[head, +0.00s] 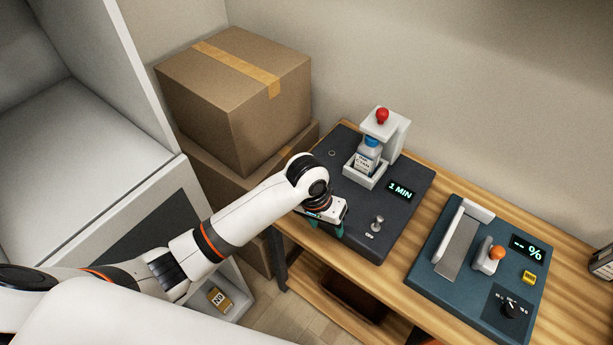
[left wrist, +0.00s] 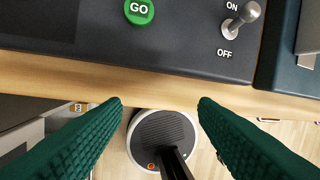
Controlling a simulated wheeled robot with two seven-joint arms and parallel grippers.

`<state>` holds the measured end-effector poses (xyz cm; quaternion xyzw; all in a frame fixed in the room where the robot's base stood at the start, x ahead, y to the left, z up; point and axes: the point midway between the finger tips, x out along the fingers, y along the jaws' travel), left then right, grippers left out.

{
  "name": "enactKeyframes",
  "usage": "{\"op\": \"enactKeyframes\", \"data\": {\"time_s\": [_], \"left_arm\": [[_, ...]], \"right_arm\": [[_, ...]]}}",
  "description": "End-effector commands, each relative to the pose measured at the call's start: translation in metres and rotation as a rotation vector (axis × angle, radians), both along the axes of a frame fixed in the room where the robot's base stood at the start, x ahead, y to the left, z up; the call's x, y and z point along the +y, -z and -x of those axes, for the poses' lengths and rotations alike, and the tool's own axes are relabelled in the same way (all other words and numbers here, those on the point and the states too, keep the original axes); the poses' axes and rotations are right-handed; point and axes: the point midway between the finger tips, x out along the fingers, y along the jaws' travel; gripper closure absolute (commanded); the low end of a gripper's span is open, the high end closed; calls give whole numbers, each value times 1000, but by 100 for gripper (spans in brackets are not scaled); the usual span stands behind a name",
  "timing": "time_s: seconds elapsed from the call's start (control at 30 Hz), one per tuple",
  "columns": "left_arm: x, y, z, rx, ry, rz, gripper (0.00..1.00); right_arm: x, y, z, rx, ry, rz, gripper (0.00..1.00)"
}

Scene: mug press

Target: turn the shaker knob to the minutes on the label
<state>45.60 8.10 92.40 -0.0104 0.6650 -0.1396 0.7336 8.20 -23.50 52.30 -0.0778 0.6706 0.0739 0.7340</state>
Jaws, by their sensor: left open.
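The shaker (head: 400,225) is a dark box on the wooden bench, with a lit display (head: 400,191) reading "1 MIN". A white-and-blue bottle (head: 367,158) stands in its white holder, under a clamp with a red knob (head: 382,115). The bottle's label is too small to read surely. No dial for the minutes is clearly visible; my arm hides part of the shaker's left side. My left gripper (head: 328,226) is at the shaker's front left edge, open and empty. In the left wrist view, its green fingers (left wrist: 160,105) are apart, short of the green GO button (left wrist: 139,12).
A metal toggle switch (left wrist: 240,18) marked ON and OFF is on the shaker's front right. A blue-green device (head: 445,275) with an orange-knobbed lever and black dial stands to the right. Cardboard boxes (head: 235,90) are stacked left of the bench (head: 345,255).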

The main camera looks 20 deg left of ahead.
Motion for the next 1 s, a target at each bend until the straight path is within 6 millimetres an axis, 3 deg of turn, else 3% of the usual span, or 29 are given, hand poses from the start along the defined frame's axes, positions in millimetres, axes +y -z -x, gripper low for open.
{"op": "enactKeyframes", "data": {"time_s": [0.03,0.1,0.3,0.4,0.57,0.77,1.0], "left_arm": [[7,-7,-22,13,-25,-31,46],[17,-16,-46,42,-76,-69,46],[58,-54,-107,100,-270,-162,46],[76,-71,-126,114,-353,-187,46],[90,-84,-139,123,-420,-203,46],[90,-67,-139,129,-426,-204,46],[90,-19,-139,127,-424,-204,46]], "right_arm": [[0,0,0,0,0,0,64],[0,0,0,0,0,0,64],[0,0,-1,-1,0,0,64],[0,0,-1,-1,0,0,64],[0,0,-1,-1,0,1,64],[0,-4,-1,-1,0,1,64],[0,-11,-1,-2,0,1,64]]}}
